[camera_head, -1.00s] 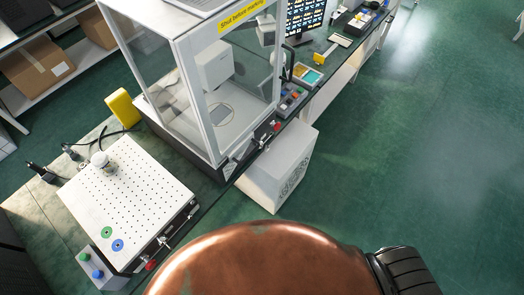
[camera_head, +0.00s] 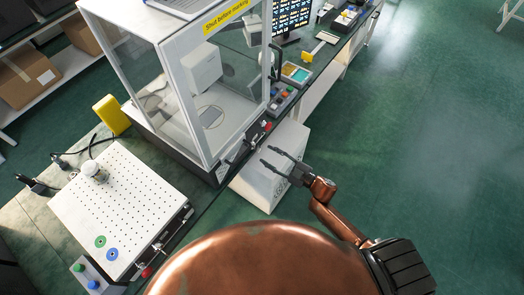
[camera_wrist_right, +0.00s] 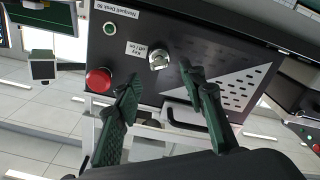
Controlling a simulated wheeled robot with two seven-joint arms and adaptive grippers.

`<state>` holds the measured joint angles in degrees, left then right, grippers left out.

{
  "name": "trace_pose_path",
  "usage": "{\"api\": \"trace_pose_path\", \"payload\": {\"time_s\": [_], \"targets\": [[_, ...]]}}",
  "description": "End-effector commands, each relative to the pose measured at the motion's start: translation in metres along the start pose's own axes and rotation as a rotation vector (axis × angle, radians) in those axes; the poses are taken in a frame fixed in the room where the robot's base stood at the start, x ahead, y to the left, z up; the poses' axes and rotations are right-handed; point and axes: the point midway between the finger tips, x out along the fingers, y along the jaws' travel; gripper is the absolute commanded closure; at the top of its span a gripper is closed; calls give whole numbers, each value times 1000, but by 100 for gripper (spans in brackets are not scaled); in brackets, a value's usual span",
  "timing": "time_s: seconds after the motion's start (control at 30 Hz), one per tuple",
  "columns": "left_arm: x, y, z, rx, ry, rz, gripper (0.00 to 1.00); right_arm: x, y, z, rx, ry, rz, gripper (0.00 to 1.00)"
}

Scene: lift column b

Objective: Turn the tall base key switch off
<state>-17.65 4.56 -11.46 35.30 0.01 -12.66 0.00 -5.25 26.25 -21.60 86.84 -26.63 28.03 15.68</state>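The tall clear-walled enclosure (camera_head: 185,75) stands on a dark base (camera_head: 222,172). In the right wrist view the base's front panel (camera_wrist_right: 125,45) carries a silver key switch (camera_wrist_right: 158,57) with a "Key off/on" label (camera_wrist_right: 147,50) beside it. A red button (camera_wrist_right: 99,80) and a green round button (camera_wrist_right: 110,28) are on the same panel. My right gripper (camera_head: 267,157) is open and empty, pointing at the base front and apart from it. In the wrist view its two fingertips (camera_wrist_right: 158,75) lie on either side below the key. My left gripper is not in view.
A white perforated-top unit (camera_head: 122,208) with its own red knob (camera_head: 147,271) stands at left. A small box with green and blue buttons (camera_head: 88,272) is near it. A white cabinet (camera_head: 262,190) sits under the bench. Green floor (camera_head: 430,150) at right is free.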

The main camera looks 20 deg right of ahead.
Motion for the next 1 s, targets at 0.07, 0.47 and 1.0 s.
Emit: {"api": "trace_pose_path", "payload": {"time_s": [0.07,0.47,1.0], "targets": [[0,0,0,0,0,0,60,14,0,0,0,2,1,62],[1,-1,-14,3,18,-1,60,45,0,1,2,-2,1,62],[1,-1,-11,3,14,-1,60,45,0,2,2,-3,2,86]]}}
